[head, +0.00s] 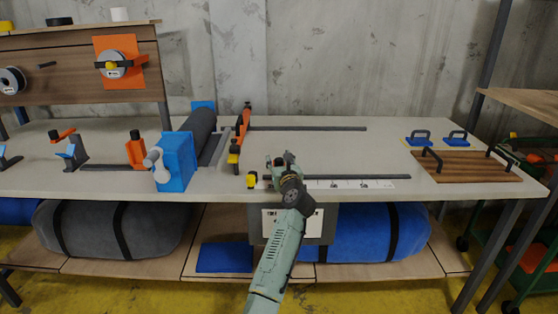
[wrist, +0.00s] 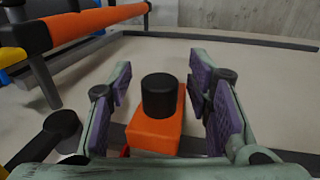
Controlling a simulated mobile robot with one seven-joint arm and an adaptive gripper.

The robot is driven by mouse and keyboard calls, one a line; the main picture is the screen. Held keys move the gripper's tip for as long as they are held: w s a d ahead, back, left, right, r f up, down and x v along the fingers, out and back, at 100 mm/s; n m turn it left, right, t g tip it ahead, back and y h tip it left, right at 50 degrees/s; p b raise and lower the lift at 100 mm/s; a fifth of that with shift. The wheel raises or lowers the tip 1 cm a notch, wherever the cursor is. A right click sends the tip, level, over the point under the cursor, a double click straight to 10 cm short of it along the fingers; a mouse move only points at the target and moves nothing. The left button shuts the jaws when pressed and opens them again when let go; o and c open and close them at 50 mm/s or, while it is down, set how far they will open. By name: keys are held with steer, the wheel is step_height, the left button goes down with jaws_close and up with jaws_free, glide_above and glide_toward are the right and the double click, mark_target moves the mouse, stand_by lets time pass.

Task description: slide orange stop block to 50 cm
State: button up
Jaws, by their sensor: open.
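The orange stop block (wrist: 152,137), topped by a black cylindrical knob (wrist: 159,96), shows in the wrist view between the fingers of my gripper (wrist: 161,78). The fingers are open, one on each side of the block and knob, with visible gaps beside the knob. In the head view my gripper (head: 281,163) is at the left part of the front rail (head: 370,177) and largely hides the block. A white scale strip (head: 350,184) runs along the front rail to the right of my gripper; its numbers are too small to read.
An orange bar (head: 243,126) with yellow-and-black knobs stands left of my gripper. A blue end block (head: 176,162) holds a grey roll further left. A back rail (head: 310,128) crosses the table. A wooden board with handles (head: 464,166) lies right; the tabletop between the rails is clear.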

jaws_close()
stand_by(0.6)
stand_by(0.3)
